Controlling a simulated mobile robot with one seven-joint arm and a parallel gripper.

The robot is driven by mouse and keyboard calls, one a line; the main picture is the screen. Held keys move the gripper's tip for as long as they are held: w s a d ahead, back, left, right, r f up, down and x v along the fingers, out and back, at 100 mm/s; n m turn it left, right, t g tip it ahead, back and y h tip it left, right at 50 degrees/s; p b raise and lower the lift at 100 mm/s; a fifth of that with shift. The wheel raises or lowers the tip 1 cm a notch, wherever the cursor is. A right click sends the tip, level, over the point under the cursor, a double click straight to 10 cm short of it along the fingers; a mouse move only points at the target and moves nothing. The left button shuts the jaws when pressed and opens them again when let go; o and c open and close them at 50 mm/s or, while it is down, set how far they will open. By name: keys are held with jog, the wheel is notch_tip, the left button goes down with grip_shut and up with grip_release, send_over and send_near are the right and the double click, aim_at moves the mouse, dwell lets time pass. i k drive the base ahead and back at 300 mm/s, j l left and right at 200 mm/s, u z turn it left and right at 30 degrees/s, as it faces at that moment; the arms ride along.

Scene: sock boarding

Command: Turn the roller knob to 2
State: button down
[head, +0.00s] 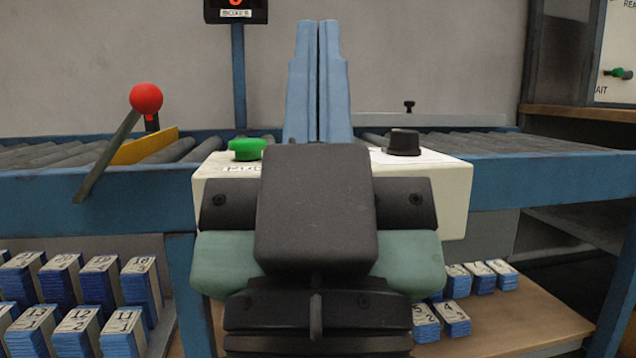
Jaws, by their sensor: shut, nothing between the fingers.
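The roller knob appears to be the black knob (404,142) on the right top of a cream control box (455,190). A white dial plate lies under it, but its numbers and the knob's pointer cannot be read from here. My gripper (318,26) is in the middle of the head view, its two blue fingers pointing up and shut together with nothing between them. The fingers are left of the knob and apart from it in the picture. My gripper's body hides the middle of the box.
A green button (247,149) sits on the box's left top. A red-balled lever (146,99) and yellow plate (145,146) stand at the left of the blue roller conveyor (560,180). Numbered blue stacks (122,333) lie below. A small sign (236,12) hangs on a post behind.

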aim_at(403, 142)
jog(key=i+l+u, duration=0.2)
jog(key=k+j+z, duration=0.1)
jog(key=j+z, duration=0.2)
jog(key=k+j+z, duration=0.1)
jog(key=j+z, duration=0.2)
jog(key=j, duration=0.2)
jog(key=k+j+z, duration=0.15)
jog(key=j+z, duration=0.15)
jog(key=j, duration=0.1)
